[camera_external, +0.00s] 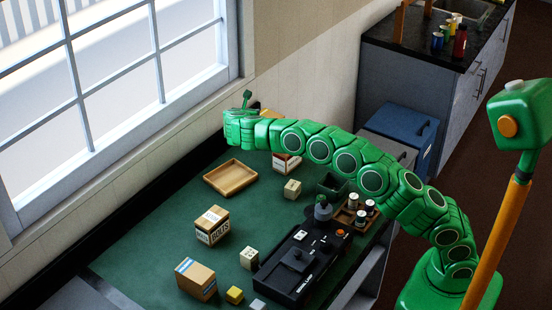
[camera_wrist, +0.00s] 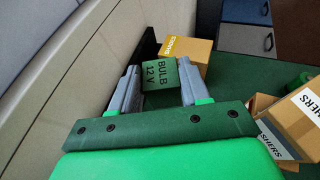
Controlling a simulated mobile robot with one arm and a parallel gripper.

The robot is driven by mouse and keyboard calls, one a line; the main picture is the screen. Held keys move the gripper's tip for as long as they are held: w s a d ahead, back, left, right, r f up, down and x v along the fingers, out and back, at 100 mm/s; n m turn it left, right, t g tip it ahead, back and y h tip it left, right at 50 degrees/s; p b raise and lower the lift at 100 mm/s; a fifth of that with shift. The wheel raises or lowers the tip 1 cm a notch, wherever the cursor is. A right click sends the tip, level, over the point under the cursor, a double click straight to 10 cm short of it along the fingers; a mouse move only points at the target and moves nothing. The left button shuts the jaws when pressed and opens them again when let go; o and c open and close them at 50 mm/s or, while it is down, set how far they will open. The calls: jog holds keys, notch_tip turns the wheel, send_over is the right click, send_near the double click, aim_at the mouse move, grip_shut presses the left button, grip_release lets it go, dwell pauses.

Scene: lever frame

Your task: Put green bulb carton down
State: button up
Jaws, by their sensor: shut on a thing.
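The green bulb carton (camera_wrist: 160,75) shows in the wrist view, with "BULB 12 V" printed in black on its face. My gripper (camera_wrist: 157,84) is shut on it, with one grey finger on each side. In the external view my gripper (camera_external: 239,130) is at the far end of the green-topped bench, by the wall below the window. The carton cannot be made out there. I cannot tell whether its underside touches the bench.
A cardboard box (camera_wrist: 187,50) stands just beyond the carton. An open carton (camera_wrist: 292,122) is at the right. On the bench are an empty wooden tray (camera_external: 230,178), a bolts box (camera_external: 212,227), a black lever panel (camera_external: 300,265) and a rack of cylinders (camera_external: 344,215).

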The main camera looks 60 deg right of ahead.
jog(key=shift+f, duration=5.9)
jog(key=shift+f, duration=0.1)
jog(key=o, duration=1)
jog(key=shift+a, duration=0.15)
jog(key=v, duration=1.2)
jog(key=shift+w+r, duration=0.1)
jog(key=shift+r, duration=0.1)
